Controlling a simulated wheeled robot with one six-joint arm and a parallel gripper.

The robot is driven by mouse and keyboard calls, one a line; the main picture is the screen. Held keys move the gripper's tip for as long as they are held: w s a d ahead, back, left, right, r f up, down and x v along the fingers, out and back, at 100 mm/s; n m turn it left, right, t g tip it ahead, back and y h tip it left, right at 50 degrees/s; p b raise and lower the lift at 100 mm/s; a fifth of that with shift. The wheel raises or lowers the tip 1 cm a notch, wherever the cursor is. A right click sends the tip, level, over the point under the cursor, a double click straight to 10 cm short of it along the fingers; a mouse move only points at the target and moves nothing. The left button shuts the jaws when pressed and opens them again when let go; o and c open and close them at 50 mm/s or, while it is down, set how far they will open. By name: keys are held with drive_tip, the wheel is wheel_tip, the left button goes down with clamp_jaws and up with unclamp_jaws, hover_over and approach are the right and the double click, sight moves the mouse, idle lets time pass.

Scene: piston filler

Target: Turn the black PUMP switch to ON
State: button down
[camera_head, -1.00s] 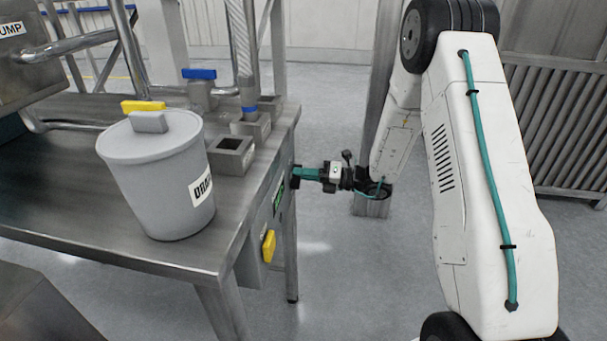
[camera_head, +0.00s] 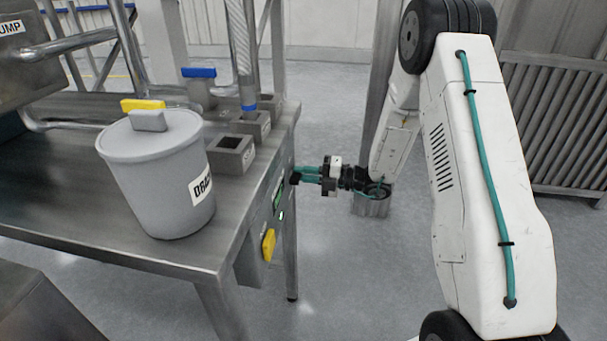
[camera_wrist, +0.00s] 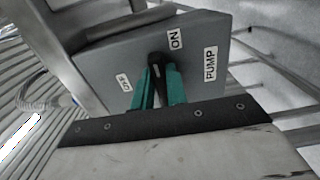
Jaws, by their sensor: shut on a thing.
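The black PUMP switch (camera_wrist: 156,63) is on a grey panel (camera_wrist: 110,60) in the wrist view. An ON label (camera_wrist: 175,40) is just above and right of it, a PUMP label (camera_wrist: 210,64) is to the right, and a small label, likely OFF (camera_wrist: 124,82), is to the left. My gripper (camera_wrist: 160,86) has its teal fingers on both sides of the switch and is shut on it. The fingers hide part of the knob, so its exact pointing is hard to tell. In the head view, my gripper (camera_head: 300,174) is at the panel on the table's right side.
A grey lidded drum (camera_head: 150,190) stands on the steel table (camera_head: 100,240). A yellow handle (camera_head: 268,245) sits lower on the side panel. Blue (camera_head: 199,72) and yellow (camera_head: 142,105) valve handles are behind the drum. Open floor lies between table and arm.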

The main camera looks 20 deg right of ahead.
idle(0.3)
drive_tip(key=c, duration=1.4)
unclamp_jaws()
drive_tip(key=v, duration=0.8)
drive_tip(key=shift+w, duration=0.1)
